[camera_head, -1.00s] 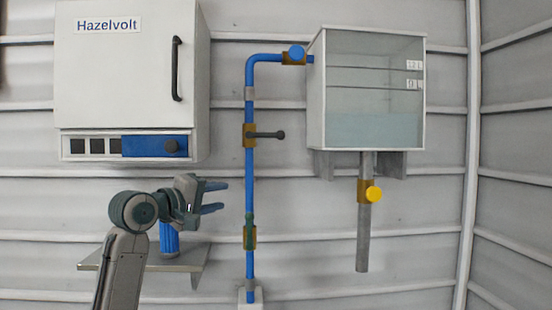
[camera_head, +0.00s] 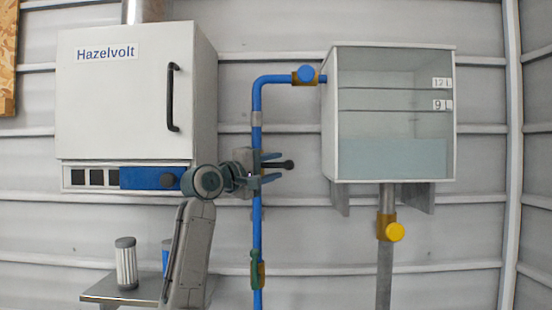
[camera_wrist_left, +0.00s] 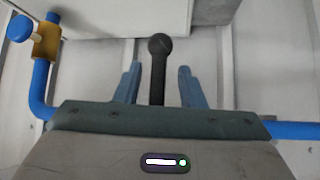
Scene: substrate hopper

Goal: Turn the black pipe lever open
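The black pipe lever (camera_head: 288,165) sticks out to the right from the vertical blue pipe (camera_head: 257,212). Its valve body is hidden behind my left gripper in the head view. My left gripper (camera_head: 271,167) is open, with one finger above and one below the lever. In the left wrist view the lever (camera_wrist_left: 158,70) stands between the two blue fingers (camera_wrist_left: 157,88), with a gap on each side. Its round knob reaches beyond the fingertips. My right gripper is not in view.
A blue knob valve (camera_head: 305,74) sits on the upper pipe and a green-handled valve (camera_head: 255,268) lower down. Right is a glass tank (camera_head: 388,115) with a yellow valve (camera_head: 395,232) below. Left are the Hazelvolt cabinet (camera_head: 125,95) and a shelf (camera_head: 105,295) holding a filter cartridge (camera_head: 126,263).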

